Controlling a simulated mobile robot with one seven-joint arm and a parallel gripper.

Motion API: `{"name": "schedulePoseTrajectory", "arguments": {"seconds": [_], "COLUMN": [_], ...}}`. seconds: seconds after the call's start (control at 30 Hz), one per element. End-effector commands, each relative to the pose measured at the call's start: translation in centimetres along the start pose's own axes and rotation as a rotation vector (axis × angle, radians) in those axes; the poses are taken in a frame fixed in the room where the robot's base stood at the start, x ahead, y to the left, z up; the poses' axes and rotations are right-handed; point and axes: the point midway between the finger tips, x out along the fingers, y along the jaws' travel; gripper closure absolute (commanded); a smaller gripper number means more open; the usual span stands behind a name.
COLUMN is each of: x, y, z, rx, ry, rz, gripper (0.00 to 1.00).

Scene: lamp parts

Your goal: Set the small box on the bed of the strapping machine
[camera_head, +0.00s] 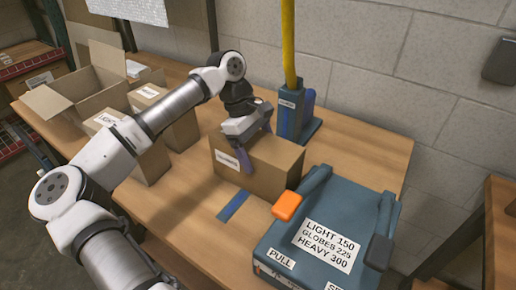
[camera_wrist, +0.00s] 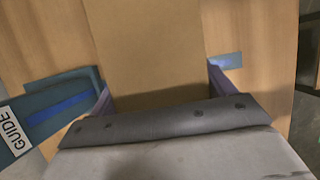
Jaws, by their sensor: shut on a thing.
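A small brown cardboard box (camera_head: 272,168) with a white label is between the fingers of my gripper (camera_head: 256,142). It stands near the middle of the bench; I cannot tell whether its underside touches the wood. In the wrist view the box (camera_wrist: 145,45) runs away between the two purple fingers of my gripper (camera_wrist: 160,88), which are closed on its sides. A blue machine (camera_head: 277,240) with an orange-tipped lever (camera_head: 287,206), a "PULL" label and a weight list stands in front and to the right of the box. My gripper hides part of the box's top.
A blue post base (camera_head: 291,115) with a yellow upright stands behind the box; its "GUIDE" label (camera_wrist: 14,134) shows in the wrist view. A blue strip (camera_head: 233,205) lies on the bench (camera_head: 190,215). An open carton (camera_head: 50,103) and labelled boxes (camera_head: 150,160) stand left.

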Motion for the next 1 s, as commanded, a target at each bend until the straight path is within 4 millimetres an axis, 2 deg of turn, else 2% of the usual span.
{"name": "schedulePoseTrajectory", "arguments": {"seconds": [0.1, 0.13, 0.27, 0.47, 0.63, 0.77, 1.0], "x": [0.3, 0.3, 0.2, 0.1, -0.7, -3.1, -8.4], "y": [0.0, 0.0, 0.0, 0.0, 0.1, 0.1, 0.1], "z": [-0.1, -0.1, -0.1, -0.1, -0.1, -0.1, -0.1], "rx": [0.000, 0.000, 0.000, 0.000, -0.002, -0.003, -0.002], "ry": [0.000, 0.000, 0.000, 0.000, 0.002, 0.003, 0.002], "rz": [0.002, 0.000, 0.000, 0.000, 0.003, 0.004, 0.002], "gripper": [0.69, 0.16, 0.00, 0.00, 0.00, 0.00, 0.00]}}
